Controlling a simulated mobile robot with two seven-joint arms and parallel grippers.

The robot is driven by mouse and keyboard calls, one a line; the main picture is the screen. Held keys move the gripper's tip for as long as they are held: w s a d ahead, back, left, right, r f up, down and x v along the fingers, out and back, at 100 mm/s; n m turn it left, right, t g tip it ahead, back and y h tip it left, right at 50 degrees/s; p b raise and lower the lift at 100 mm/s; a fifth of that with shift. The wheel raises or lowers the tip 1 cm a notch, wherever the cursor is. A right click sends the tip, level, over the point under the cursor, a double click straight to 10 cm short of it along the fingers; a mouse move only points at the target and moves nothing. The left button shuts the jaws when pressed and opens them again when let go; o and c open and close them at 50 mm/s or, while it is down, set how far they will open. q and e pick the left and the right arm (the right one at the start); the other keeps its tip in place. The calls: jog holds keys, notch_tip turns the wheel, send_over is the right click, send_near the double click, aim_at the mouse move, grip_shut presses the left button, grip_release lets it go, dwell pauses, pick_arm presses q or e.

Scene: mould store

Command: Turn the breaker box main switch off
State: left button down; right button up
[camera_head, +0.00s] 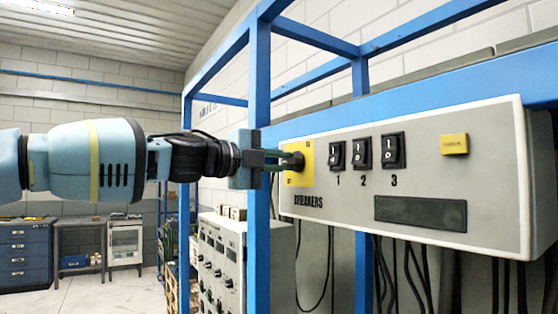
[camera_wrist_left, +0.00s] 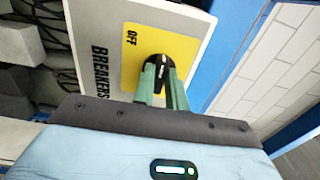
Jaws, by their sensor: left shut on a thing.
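The breaker box (camera_head: 455,185) is a light grey panel lettered "BREAKERS", mounted on a blue frame. At its left end is a yellow plate (camera_head: 306,178) with the black main switch (camera_head: 297,160) on it. My left gripper (camera_head: 284,160) reaches in from the left and is shut on the switch knob. In the left wrist view the green fingers (camera_wrist_left: 163,92) stand on both sides of the black knob (camera_wrist_left: 157,68), on the yellow plate (camera_wrist_left: 130,70) marked "OFF" near one corner. The fingers hide part of the knob. My right gripper is not in view.
Three black breaker switches (camera_head: 363,153), numbered 1 to 3, sit right of the yellow plate. A blue upright (camera_head: 259,90) stands close to my left gripper. Cables (camera_head: 400,275) hang below the box. A grey cabinet with knobs (camera_head: 222,260) stands below left.

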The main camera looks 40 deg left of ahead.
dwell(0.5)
pick_arm(q)
jog(key=c, duration=1.4)
grip_release()
jog(key=shift+c, duration=0.2)
jog(key=shift+s, duration=0.1)
jog(key=v, duration=0.7)
jog(key=shift+s+p, duration=0.35)
jog(key=shift+a+f, duration=0.1)
jog(key=shift+a, duration=0.05)
